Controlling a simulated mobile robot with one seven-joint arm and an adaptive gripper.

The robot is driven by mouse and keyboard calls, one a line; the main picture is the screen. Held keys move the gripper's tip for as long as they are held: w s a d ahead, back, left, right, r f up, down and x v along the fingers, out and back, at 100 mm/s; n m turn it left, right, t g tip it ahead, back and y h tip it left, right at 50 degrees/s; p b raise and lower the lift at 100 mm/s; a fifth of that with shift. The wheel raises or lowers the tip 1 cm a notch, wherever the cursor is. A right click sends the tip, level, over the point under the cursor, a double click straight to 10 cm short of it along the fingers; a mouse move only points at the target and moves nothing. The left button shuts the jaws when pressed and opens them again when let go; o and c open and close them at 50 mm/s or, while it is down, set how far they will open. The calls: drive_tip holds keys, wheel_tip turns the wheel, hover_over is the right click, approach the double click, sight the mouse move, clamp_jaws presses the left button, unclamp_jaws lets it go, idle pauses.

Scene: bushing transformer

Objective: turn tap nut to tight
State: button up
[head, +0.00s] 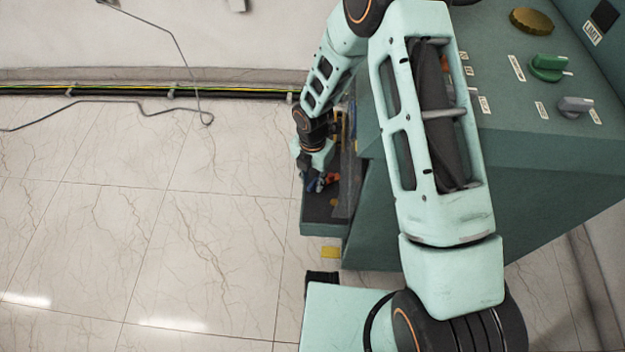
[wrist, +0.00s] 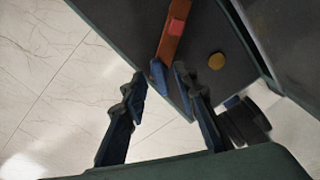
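My gripper (wrist: 160,80) is open in the wrist view, with a finger on each side and nothing visibly held. Beyond the fingertips is a dark ledge with an orange-red bar (wrist: 173,34). A small blue piece (wrist: 158,76) shows at the bar's near end, between the fingertips; I cannot tell whether a finger touches it. A round yellow knob-like part (wrist: 216,61) is on the ledge, right of the fingers. I cannot tell which part is the tap nut. In the head view my gripper (head: 318,183) is small and partly hidden over the ledge (head: 322,215).
The green cabinet (head: 480,190) stands at right, with a green knob (head: 549,66), a grey knob (head: 574,105) and a brass cap (head: 531,20) on top. A dark ribbed part (wrist: 245,120) is close to the right finger. Tiled floor (head: 150,220) is open at left.

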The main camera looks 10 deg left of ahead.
clamp_jaws()
